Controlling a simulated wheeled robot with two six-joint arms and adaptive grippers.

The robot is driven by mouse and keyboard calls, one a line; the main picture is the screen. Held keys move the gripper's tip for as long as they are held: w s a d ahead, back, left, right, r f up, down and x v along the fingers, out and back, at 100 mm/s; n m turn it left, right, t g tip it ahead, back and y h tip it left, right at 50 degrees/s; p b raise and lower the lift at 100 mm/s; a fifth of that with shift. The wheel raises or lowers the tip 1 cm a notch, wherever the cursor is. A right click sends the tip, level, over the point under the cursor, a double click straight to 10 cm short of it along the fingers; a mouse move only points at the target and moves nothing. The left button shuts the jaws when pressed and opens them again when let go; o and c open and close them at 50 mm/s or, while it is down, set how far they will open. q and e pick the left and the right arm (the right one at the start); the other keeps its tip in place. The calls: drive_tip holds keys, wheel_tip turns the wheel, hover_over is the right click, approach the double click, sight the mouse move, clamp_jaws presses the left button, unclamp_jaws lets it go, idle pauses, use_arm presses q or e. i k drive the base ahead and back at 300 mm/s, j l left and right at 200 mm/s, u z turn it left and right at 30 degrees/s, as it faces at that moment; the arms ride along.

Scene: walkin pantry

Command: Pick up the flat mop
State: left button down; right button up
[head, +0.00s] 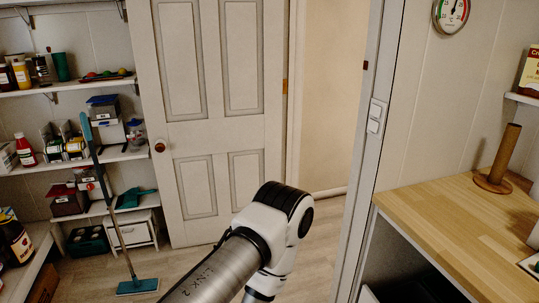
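The flat mop (108,208) stands at the left of the head view, in front of the shelves. Its long handle leans a little to the left, with a teal grip at the top. Its flat teal head (138,287) rests on the floor. One of my arms reaches in from the bottom middle, right of the mop and well apart from it. Neither of my grippers shows in the view.
Shelves (95,85) with jars, bottles and bins line the left wall. A white panelled door (213,130) stands behind. A wooden counter (450,215) with a paper-towel holder (496,165) is at the right. Some floor between mop and door is clear.

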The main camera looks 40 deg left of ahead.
sight(136, 287)
drive_tip(key=u, duration=2.3)
drive_tip(key=k, duration=0.25)
